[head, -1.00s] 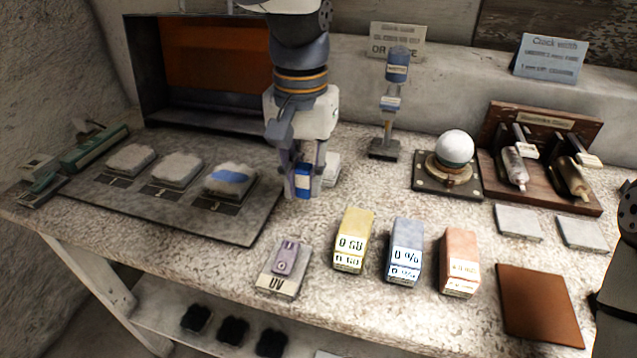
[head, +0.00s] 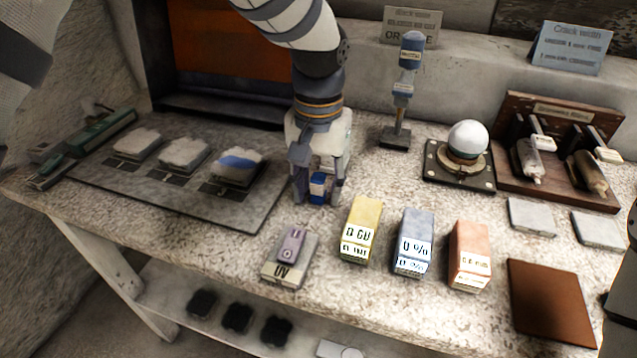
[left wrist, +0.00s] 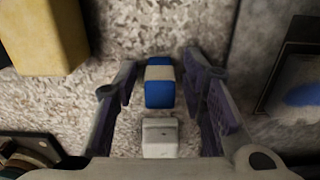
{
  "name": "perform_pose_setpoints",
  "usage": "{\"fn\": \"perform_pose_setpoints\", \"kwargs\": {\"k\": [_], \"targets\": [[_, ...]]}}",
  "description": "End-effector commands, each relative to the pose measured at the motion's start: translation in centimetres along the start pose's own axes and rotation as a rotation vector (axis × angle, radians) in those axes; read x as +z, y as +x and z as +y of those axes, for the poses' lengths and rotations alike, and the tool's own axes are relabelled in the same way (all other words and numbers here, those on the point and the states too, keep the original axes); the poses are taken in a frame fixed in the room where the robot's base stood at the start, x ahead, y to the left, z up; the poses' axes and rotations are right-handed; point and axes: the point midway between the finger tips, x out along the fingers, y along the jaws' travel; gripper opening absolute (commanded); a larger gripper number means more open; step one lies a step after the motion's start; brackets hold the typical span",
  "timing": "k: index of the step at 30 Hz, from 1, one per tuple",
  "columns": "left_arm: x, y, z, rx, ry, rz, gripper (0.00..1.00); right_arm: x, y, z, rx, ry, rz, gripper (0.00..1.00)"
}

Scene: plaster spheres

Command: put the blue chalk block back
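The blue chalk block (head: 318,187), small with a white band, stands on the speckled tabletop between the fingers of my left gripper (head: 319,198). In the left wrist view the blue chalk block (left wrist: 159,88) lies between the fingertips, with a gap on each side. My left gripper (left wrist: 160,62) is open around it, pointing down. A small pale block (left wrist: 159,137) is beside the blue one, nearer the gripper's palm. My right gripper is not in view; only part of my right arm shows at the right edge.
A yellow box (head: 361,228), a blue-grey box (head: 413,242) and an orange box (head: 470,254) stand to the front right. A grey tray (head: 255,207) with plaster pieces lies left. A UV-marked block (head: 288,270) lies in front.

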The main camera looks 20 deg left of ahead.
Motion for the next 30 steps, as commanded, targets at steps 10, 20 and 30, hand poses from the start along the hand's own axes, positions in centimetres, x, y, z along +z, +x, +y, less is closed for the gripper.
{"fn": "perform_pose_setpoints", "kwargs": {"k": [10, 20, 30], "targets": [[-0.1, -3.3, 0.0, 0.001, 0.0, 0.008, 0.38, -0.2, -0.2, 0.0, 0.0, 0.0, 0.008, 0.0], [-0.1, -11.1, 0.0, 0.0, -0.001, 0.003, 0.38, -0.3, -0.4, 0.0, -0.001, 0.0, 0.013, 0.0], [0.0, -12.3, 0.0, 0.0, 0.0, -0.002, 0.38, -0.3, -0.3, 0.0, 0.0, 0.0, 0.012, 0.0]]}}
